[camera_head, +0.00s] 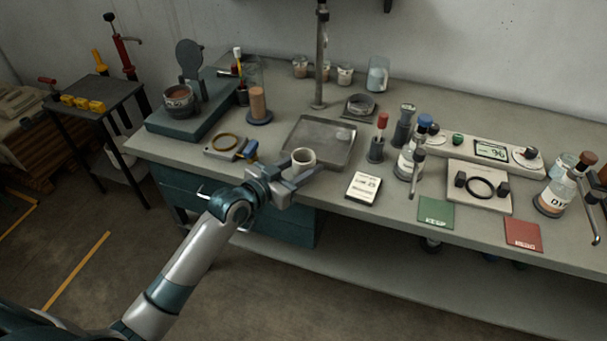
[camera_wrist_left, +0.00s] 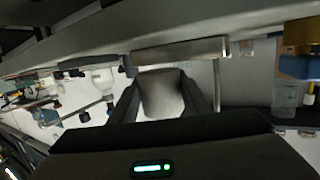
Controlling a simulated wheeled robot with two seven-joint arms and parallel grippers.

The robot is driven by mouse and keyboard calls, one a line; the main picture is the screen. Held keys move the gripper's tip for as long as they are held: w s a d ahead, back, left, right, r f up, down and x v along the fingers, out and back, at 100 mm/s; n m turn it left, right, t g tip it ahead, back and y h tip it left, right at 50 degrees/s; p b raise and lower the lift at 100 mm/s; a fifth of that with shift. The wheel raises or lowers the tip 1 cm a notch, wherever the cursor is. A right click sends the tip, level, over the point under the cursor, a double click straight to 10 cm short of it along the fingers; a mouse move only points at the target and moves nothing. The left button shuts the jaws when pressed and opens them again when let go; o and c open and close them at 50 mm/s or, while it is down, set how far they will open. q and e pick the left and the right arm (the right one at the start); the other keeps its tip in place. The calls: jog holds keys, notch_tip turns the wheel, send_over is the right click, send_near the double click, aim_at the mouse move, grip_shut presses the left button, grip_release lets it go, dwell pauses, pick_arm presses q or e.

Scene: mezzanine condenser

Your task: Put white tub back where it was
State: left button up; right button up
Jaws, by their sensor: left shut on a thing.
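The white tub (camera_head: 303,157) is a small off-white cup, upright at the near-left corner of the metal tray (camera_head: 322,135) in the head view. My left gripper (camera_head: 298,173) reaches in from the front and is shut on the tub, one finger on either side. In the left wrist view the tub (camera_wrist_left: 160,92) fills the space between the fingers (camera_wrist_left: 168,98). I cannot tell whether the tub touches the bench or tray or hangs just above. My right gripper does not show.
A yellow ring on a grey block (camera_head: 225,143) and a blue-topped item (camera_head: 251,150) lie close left of the gripper. A white label card (camera_head: 364,187) lies to its right. Green (camera_head: 435,211) and red (camera_head: 523,233) squares lie along the front edge. Several small jars stand behind.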

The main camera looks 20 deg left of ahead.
pick_arm(q)
notch_tip(320, 180, down, 3)
jog(key=shift+f+p, duration=0.1)
jog(key=shift+p, duration=0.2)
jog(key=shift+f, duration=0.15)
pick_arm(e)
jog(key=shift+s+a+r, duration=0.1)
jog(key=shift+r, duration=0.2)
pick_arm(q)
jog(key=shift+f, duration=0.1)
jog(key=o, duration=1.1)
jog(key=shift+c, duration=0.2)
jog(key=shift+s, duration=0.1)
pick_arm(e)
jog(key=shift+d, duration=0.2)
pick_arm(q)
jog(key=b+v, duration=0.2)
jog(key=v, duration=1)
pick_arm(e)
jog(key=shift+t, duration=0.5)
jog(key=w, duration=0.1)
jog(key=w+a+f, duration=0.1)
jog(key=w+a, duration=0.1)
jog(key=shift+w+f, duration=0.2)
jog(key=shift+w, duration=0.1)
